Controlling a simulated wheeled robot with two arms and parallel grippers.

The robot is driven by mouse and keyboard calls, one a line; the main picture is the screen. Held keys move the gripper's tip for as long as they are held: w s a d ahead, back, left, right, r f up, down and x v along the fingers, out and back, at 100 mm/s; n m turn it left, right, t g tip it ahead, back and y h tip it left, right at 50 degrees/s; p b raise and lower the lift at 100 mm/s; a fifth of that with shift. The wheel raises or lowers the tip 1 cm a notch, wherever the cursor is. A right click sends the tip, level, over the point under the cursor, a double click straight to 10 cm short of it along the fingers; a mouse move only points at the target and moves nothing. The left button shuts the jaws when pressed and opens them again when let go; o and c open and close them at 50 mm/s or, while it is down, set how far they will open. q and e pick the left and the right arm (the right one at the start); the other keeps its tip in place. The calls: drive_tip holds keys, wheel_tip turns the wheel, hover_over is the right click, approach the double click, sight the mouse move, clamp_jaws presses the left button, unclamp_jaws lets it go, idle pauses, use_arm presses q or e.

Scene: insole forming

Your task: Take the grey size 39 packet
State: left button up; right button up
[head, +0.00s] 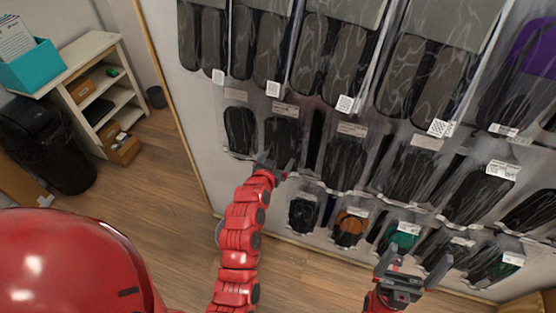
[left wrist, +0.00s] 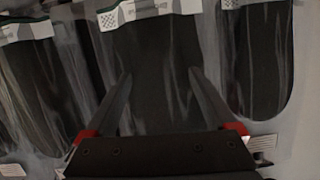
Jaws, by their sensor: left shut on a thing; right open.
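Clear packets of insoles hang in rows on a wall display. My left gripper (head: 275,168) is at the lower part of a dark packet (head: 283,135) in the middle row, second from the left. In the left wrist view the two fingers (left wrist: 160,80) lie either side of this dark packet (left wrist: 150,50), shut on it. The packet still hangs in its row, roughly upright. Its size label is too small to read, so I cannot tell whether it is the size 39. My right gripper (head: 413,268) is open and empty, in front of the bottom row.
Larger grey packets (head: 262,45) fill the top row. Neighbouring dark packets (head: 240,128) hang close by, and a bottom row holds orange (head: 350,228) and green (head: 404,238) items.

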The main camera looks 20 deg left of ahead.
use_arm(q)
drive_tip(key=shift+s+r, duration=0.15)
drive_tip(key=shift+r, duration=0.1)
drive_tip(key=s+b, duration=0.3)
drive_tip(key=s, duration=0.8)
drive_tip(key=shift+s+a+f, duration=0.1)
drive_tip(key=s+p, duration=0.3)
drive_tip(key=s, duration=0.3)
drive_tip(key=shift+s+p, duration=0.25)
drive_tip(key=shift+p, duration=0.1)
